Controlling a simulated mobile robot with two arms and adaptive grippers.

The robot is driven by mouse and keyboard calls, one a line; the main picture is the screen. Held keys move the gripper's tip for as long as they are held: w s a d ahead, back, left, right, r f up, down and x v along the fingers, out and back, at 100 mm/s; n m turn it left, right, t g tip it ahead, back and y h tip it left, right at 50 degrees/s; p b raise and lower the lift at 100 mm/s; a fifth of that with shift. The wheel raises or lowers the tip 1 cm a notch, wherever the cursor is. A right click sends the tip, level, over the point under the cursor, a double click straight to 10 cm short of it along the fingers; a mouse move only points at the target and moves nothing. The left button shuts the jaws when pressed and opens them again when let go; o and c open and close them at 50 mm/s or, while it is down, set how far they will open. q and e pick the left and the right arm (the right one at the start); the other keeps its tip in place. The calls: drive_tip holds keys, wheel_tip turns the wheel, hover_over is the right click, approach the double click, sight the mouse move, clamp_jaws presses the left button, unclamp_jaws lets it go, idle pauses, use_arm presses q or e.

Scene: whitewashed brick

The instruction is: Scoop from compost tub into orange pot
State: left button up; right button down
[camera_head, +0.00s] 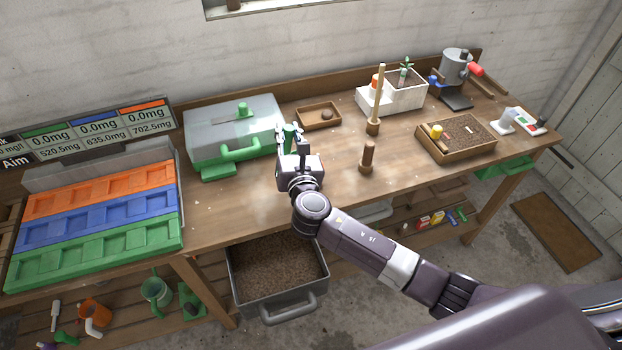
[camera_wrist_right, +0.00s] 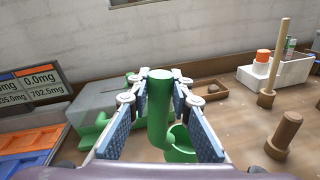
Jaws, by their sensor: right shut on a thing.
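My right gripper (camera_head: 291,150) is above the front part of the bench, shut on a green scoop (camera_wrist_right: 159,105). In the wrist view the scoop's handle stands between the two finger pads (camera_wrist_right: 160,115), and part of its cup (camera_wrist_right: 181,145) shows below; I cannot tell what it holds. The compost tub (camera_head: 322,288), grey and full of brown compost, is below the bench's front edge, nearer than the gripper. An orange pot-like vessel (camera_head: 95,312) with a white part is on the lower shelf at the left. My left gripper is out of view.
A grey and green case (camera_head: 235,128) is just left of the gripper. Tiered orange, blue and green trays (camera_head: 95,225) are at the left, below a readout board (camera_head: 110,130). A wooden peg (camera_head: 367,158) stands to the right. The bench (camera_head: 240,200) front is mostly clear.

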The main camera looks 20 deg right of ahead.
sight(288, 124)
drive_tip(key=shift+r+p, duration=0.3)
drive_tip(key=shift+r, duration=2.15)
drive_tip(key=shift+f, duration=0.15)
